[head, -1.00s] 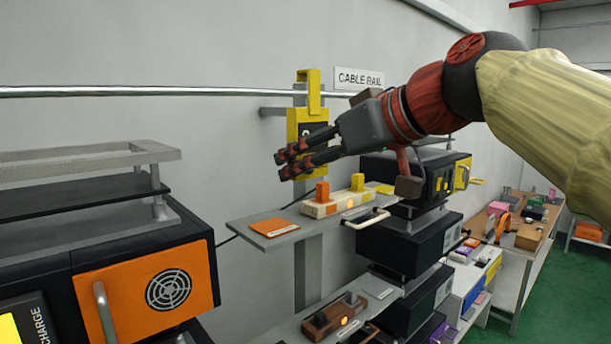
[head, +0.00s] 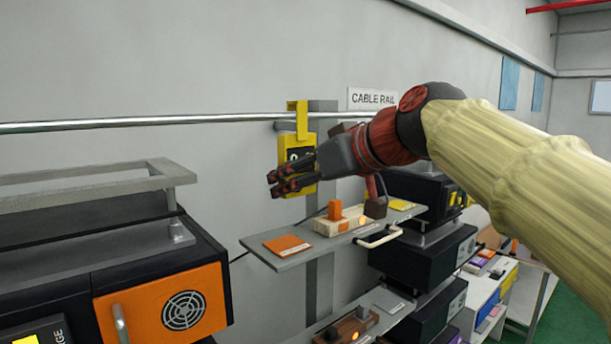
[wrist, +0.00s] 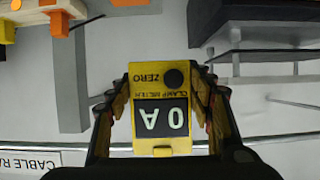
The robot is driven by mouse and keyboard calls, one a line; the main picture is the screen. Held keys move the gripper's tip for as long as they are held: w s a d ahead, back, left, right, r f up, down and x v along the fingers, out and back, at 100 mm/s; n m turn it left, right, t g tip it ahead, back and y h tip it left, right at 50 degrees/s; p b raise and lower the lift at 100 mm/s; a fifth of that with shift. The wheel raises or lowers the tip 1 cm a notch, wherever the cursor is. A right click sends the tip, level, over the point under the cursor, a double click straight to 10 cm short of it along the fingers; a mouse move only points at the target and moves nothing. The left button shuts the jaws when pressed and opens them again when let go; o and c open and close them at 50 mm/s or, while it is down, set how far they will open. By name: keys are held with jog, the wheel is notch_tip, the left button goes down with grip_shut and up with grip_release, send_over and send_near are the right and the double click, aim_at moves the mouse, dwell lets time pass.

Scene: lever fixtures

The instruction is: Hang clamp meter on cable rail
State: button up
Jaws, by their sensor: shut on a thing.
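The clamp meter (head: 299,152) is a yellow case with a dark display and a yellow hook on top, upright in the head view. My gripper (head: 272,185) is shut on it, coming from the right. In the wrist view the meter (wrist: 160,115) appears upside down, reading "0 A", with fingers along both sides. The cable rail (head: 150,122) is a horizontal metal bar along the wall. The hook crosses in front of the rail in the head view, its top above the bar. I cannot tell whether it rests over the rail; the wrist view hides the hook.
A "CABLE RAIL" sign (head: 372,98) is on the wall above the rail. Below the meter, a grey shelf (head: 280,262) holds an orange-and-wood lever fixture (head: 338,218). A black cabinet with an orange door (head: 165,310) stands left. Dark boxes (head: 415,243) are stacked at right.

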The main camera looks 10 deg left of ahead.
jog(key=w+a+p, duration=0.3)
jog(key=w+a, duration=0.1)
jog(key=a, duration=0.1)
jog(key=shift+w+a+f, duration=0.2)
jog(key=shift+w+f, duration=0.05)
jog(key=shift+f, duration=0.2)
dwell(0.3)
dwell(0.3)
jog(key=o, duration=1.4)
jog(key=shift+o, duration=0.5)
jog(key=shift+f, duration=0.1)
jog(key=shift+d, duration=0.1)
